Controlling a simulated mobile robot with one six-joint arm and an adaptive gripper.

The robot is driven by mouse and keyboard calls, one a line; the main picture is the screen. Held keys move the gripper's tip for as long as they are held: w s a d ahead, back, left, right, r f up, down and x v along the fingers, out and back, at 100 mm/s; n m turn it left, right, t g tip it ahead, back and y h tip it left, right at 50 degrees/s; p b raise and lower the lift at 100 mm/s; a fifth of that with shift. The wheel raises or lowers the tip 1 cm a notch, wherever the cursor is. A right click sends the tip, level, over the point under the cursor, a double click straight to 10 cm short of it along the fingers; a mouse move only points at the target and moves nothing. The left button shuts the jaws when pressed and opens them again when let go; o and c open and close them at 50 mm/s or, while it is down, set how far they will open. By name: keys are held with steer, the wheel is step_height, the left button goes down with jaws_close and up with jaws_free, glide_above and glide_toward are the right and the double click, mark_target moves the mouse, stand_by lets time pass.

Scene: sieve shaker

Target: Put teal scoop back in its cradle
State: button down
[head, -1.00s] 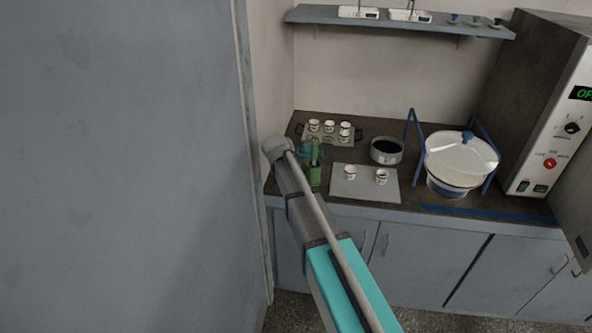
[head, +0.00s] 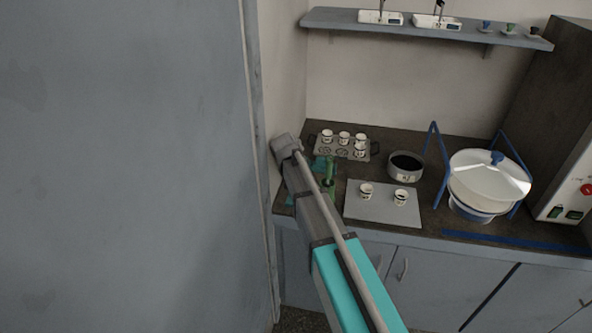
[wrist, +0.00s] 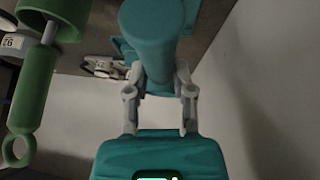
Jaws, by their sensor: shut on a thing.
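In the wrist view my gripper (wrist: 160,78) is shut on the teal scoop (wrist: 153,35), with one grey finger on each side of its thick handle. The scoop's far end runs out of the top of the picture. A flatter teal part (wrist: 121,48) shows behind it; I cannot tell whether it is the cradle. In the head view a teal patch (head: 319,163) shows beside my arm's end, next to a green scoop (head: 329,178); my arm hides most of the gripper there. The green scoop, with a ring at its handle end, also stands left in the wrist view (wrist: 35,90).
A rack (head: 345,153) with several cups stands behind. A grey mat (head: 380,212) bears two cups. A dark pan (head: 405,167) and a lidded sieve stack (head: 487,180) in a blue frame stand to the right. A wall and a large grey panel (head: 130,160) bound the left.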

steer(key=shift+w, duration=0.2)
steer(key=shift+f, duration=0.1)
steer(key=shift+s+f+b, duration=0.1)
steer(key=shift+f+b, duration=3.85)
steer(key=shift+b, duration=0.15)
steer(key=shift+f+b, duration=0.4)
steer(key=shift+f, duration=0.05)
steer(key=shift+c, duration=2)
jaws_free()
steer(key=shift+r, duration=0.15)
steer(key=shift+r+p, duration=3.45)
steer(key=shift+p, duration=0.1)
